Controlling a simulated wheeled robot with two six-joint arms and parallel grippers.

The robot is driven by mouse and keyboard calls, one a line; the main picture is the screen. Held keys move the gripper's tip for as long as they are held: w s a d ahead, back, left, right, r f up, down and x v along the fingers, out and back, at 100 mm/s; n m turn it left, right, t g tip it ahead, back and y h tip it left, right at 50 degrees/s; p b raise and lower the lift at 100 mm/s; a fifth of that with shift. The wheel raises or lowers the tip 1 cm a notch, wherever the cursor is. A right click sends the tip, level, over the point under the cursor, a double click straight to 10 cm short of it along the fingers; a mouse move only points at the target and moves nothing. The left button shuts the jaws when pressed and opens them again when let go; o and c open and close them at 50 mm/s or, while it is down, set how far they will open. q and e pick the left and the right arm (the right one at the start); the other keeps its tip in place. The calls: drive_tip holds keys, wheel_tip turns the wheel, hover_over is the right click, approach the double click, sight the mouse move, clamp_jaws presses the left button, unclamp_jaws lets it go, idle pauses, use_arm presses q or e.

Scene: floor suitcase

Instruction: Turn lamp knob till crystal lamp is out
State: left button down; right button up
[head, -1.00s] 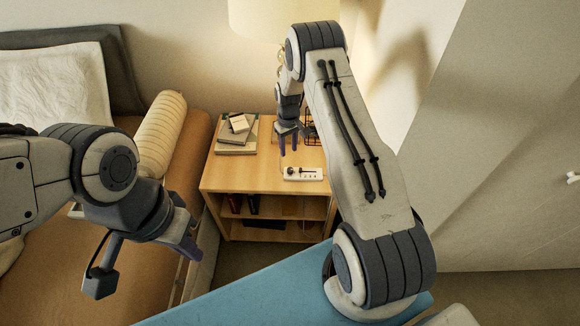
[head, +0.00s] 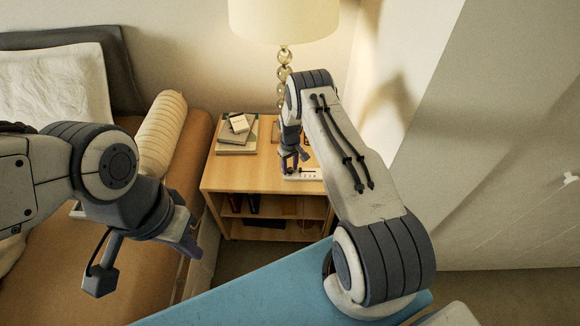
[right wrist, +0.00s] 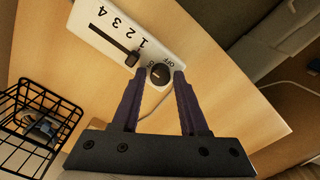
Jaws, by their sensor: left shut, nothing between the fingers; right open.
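The crystal lamp (head: 284,70), with a cream shade and a stem of glass balls, stands at the back of the nightstand; its shade looks lit. A white control panel (head: 304,174) lies on the nightstand top. In the right wrist view the panel (right wrist: 150,40) shows the numbers 1 to 4, a slider (right wrist: 113,46) and a round black knob (right wrist: 160,74) by the word OFF. My right gripper (right wrist: 160,78) is open, its fingertips on either side of the knob; I cannot tell whether they touch it. My left gripper (head: 192,246) is shut and empty beside the bed.
The wooden nightstand (head: 225,178) has open shelves below. Books (head: 237,138) lie on its back left. A black wire basket (right wrist: 35,115) stands near my right gripper. The bed (head: 135,270) is at left, and a blue surface (head: 270,290) lies in front.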

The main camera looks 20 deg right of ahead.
clamp_jaws()
